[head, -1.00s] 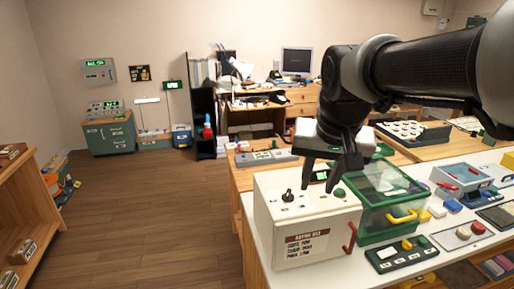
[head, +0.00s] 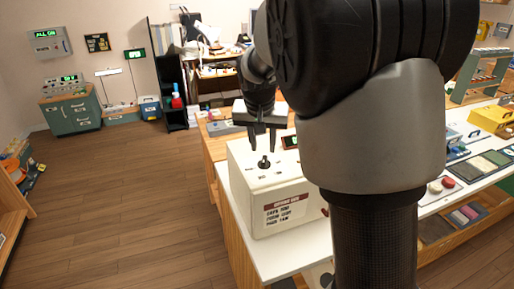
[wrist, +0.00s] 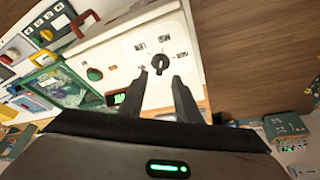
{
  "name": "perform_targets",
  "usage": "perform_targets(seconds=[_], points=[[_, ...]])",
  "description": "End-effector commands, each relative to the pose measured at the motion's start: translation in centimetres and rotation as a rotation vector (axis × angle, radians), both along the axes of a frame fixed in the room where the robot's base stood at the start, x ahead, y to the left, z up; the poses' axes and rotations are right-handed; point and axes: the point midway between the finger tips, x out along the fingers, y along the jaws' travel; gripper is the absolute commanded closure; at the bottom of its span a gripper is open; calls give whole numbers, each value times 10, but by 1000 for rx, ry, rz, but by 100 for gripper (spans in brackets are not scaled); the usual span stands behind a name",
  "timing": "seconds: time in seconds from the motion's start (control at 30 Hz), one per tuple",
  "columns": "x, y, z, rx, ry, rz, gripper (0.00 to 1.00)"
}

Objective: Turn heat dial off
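The heat dial is a small black knob (head: 264,162) on the top face of a white box (head: 246,190) with a red-and-white label on its front. In the wrist view the dial (wrist: 160,63) sits just beyond my fingertips, roughly in line with the gap between them, with small dark marks around it on the white panel. My gripper (head: 263,150) points down at the dial in the head view; its two dark fingers are apart with nothing between them. In the wrist view my gripper (wrist: 171,75) is also open. I cannot tell whether the fingertips touch the dial.
My arm hides much of the right side in the head view. A green-edged clear bin (wrist: 60,85) and a red handle (wrist: 85,22) are beside the dial in the wrist view. The white counter (head: 258,250) carries the box. The wooden floor (head: 120,210) at left is clear.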

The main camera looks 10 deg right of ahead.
Motion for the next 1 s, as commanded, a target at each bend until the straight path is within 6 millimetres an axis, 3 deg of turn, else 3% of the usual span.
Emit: perform_targets(seconds=[0.1, 0.3, 0.77, 0.93, 1.0], points=[[9, -4, -25, -2, 4, 0, 70], [20, -7, -52, -1, 1, 1, 70], [25, -8, -63, -1, -1, 1, 70], [24, -8, -63, 0, 0, 1, 98], [24, -8, -63, 0, 0, 1, 100]])
